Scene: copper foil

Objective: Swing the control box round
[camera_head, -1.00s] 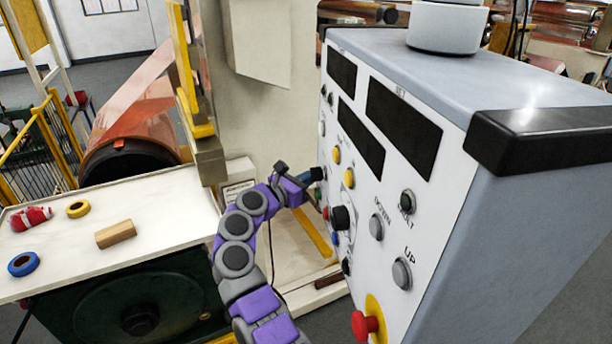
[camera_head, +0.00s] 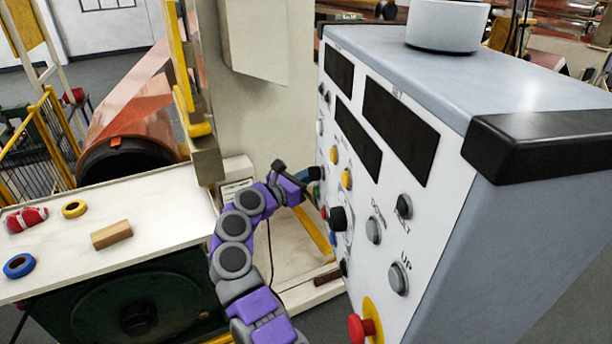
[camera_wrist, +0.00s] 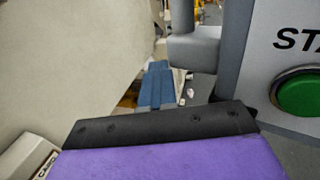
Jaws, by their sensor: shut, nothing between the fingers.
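The control box (camera_head: 400,135) is a large grey-blue cabinet filling the right of the head view. Its white front panel has dark displays, several buttons and a red stop button (camera_head: 361,328) low down. My gripper (camera_head: 311,174) is at the panel's left edge, at mid height. It is shut and empty; whether it touches the box I cannot tell. In the wrist view the blue fingers (camera_wrist: 158,86) point forward, just left of a grey bracket-like part (camera_wrist: 194,48). The panel edge and a green button (camera_wrist: 300,93) stand to the right.
A white-topped table (camera_head: 155,215) at left holds a wooden block (camera_head: 111,235), a yellow tape roll (camera_head: 74,209), a blue tape roll (camera_head: 19,265) and a red-and-white item (camera_head: 26,219). A pale upright machine wall (camera_head: 250,115) stands behind my arm. A copper foil roll (camera_head: 125,125) is behind the table.

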